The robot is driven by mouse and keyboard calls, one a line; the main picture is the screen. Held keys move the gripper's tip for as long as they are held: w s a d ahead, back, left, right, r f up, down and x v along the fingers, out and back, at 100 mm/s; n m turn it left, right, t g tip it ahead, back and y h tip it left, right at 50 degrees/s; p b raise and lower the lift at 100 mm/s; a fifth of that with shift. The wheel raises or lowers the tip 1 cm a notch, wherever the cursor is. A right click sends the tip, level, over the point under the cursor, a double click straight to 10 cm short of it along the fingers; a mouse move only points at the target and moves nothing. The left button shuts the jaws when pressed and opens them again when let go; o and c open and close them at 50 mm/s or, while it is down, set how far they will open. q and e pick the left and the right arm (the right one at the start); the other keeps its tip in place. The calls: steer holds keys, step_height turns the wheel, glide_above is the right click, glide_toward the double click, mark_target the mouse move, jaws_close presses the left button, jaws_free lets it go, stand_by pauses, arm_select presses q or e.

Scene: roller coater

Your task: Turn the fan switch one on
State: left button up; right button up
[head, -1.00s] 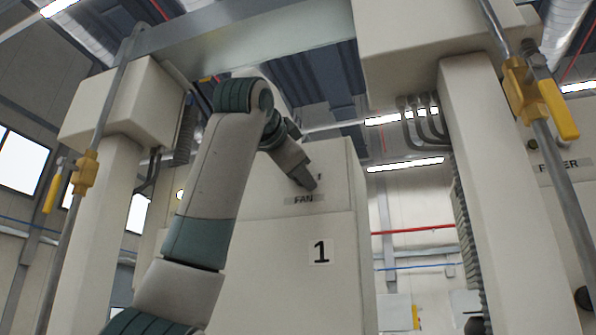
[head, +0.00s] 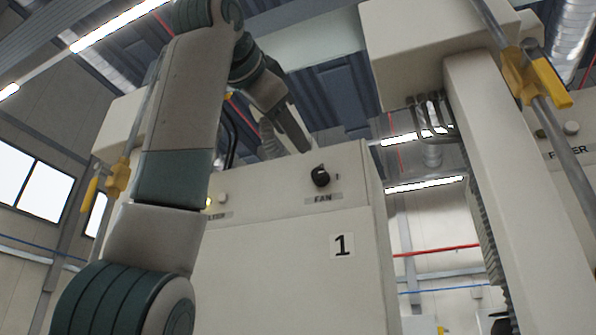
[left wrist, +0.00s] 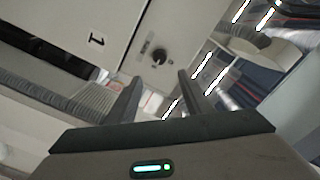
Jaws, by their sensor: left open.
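The fan switch (head: 320,176) is a black rotary knob on the cream cabinet (head: 285,262) marked 1, above a label reading FAN. A small mark stands to the right of the knob. The knob also shows in the left wrist view (left wrist: 158,55), beyond and between the fingers. My left gripper (head: 303,146) is above and to the left of the knob in the head view, apart from it. Its two fingers (left wrist: 158,90) are spread and empty in the left wrist view. My right gripper is in neither view.
A post with a yellow-handled valve (head: 525,75) stands at the right, and another yellow valve (head: 117,178) is at the left. A small light (head: 222,198) sits left of the switch on the cabinet. Open room shows right of the cabinet.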

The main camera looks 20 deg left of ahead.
arm_select(q)
steer(key=shift+s, duration=0.9)
steer(key=shift+w, duration=0.1)
